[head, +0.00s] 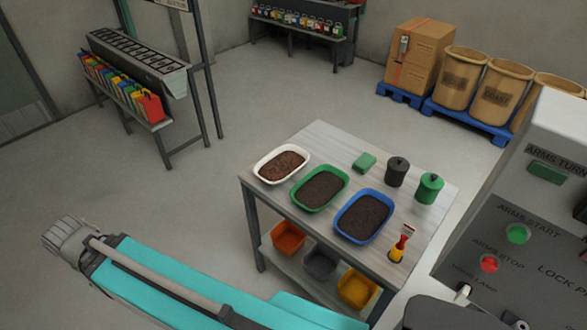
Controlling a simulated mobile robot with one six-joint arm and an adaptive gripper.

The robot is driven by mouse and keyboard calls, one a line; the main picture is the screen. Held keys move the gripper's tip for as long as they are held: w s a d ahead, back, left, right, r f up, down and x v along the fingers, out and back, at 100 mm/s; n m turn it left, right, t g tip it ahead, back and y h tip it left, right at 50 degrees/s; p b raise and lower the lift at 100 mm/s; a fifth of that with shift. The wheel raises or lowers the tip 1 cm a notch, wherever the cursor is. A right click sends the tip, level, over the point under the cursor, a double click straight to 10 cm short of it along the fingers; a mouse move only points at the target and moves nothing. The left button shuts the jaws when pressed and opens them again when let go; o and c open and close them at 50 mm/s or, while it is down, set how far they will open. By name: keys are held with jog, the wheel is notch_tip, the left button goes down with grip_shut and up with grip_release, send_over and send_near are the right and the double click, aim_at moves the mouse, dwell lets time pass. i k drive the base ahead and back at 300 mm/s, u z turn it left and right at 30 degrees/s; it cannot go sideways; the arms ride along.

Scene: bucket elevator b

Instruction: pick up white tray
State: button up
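The white tray (263,178) stands at the left end of the grey table top (322,138), in the head view. It is oval with a raised rim and holds a brown, grainy material. The green tray (297,203) stands directly to its right, and the blue tray (341,232) stands beyond that, both with dark brown fill. Nothing lies over the white tray. My teal arm crosses the lower left of the view, apart from the trays. I cannot make out gripper fingers anywhere in the picture.
A green block (364,162), a dark canister (397,172), a green canister (429,188) and a red-and-yellow tool (402,244) share the table. Orange, grey and yellow bins sit on its lower shelf. A control cabinet (481,225) stands close on the right. The floor left of the table is clear.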

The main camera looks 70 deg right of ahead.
aim_at(278, 167)
jog(key=z, duration=2.05)
jog(key=k, duration=0.9)
jog(key=z, duration=0.05)
jog(key=i, duration=0.65)
